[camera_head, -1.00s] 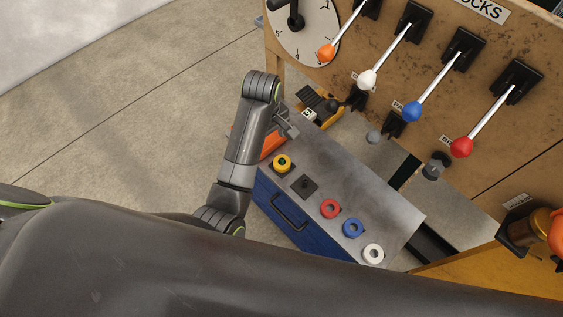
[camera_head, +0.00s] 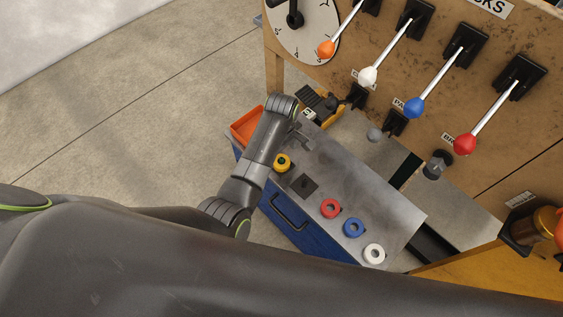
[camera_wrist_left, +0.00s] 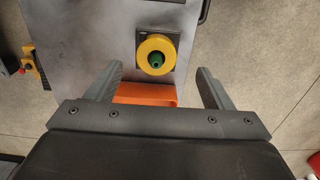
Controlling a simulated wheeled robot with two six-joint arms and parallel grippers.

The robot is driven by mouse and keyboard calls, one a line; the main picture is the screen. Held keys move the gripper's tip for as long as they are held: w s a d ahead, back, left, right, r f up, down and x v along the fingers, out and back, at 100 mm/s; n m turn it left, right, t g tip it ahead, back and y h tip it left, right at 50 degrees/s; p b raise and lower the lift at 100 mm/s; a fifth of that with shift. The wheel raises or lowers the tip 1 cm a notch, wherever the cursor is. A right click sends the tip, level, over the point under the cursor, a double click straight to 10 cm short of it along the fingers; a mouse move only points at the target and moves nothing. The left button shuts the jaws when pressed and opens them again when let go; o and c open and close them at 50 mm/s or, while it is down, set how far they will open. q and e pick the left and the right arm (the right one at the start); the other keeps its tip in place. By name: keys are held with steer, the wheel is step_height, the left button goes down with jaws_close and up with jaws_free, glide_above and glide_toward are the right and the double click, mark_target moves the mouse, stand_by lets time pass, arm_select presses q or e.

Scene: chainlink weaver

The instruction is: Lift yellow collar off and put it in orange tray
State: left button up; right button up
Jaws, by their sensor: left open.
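The yellow collar (camera_head: 282,162) sits around a dark green post on a black square base on the grey bench top. It also shows in the left wrist view (camera_wrist_left: 143,47), above the gap between the fingers. The orange tray (camera_head: 246,124) is at the bench's far left end, partly hidden by my left arm; in the wrist view its edge (camera_wrist_left: 146,94) shows between the fingers. My left gripper (camera_head: 304,138) is open and empty, above the bench and apart from the collar. My right gripper is not in view.
Red (camera_head: 330,208), blue (camera_head: 353,228) and white (camera_head: 373,253) collars lie along the bench front. A wooden panel with several levers (camera_head: 415,107) stands behind.

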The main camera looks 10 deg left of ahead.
mark_target(282, 158)
arm_select(q)
steer(key=shift+w+a+f+b, duration=0.1)
steer(key=shift+w+f+b, duration=0.05)
steer(key=shift+f, duration=1.2)
steer(key=shift+w+f+b, duration=0.15)
steer(key=shift+f, duration=1.2)
steer(key=shift+c, duration=0.3)
steer(key=c, duration=1.2)
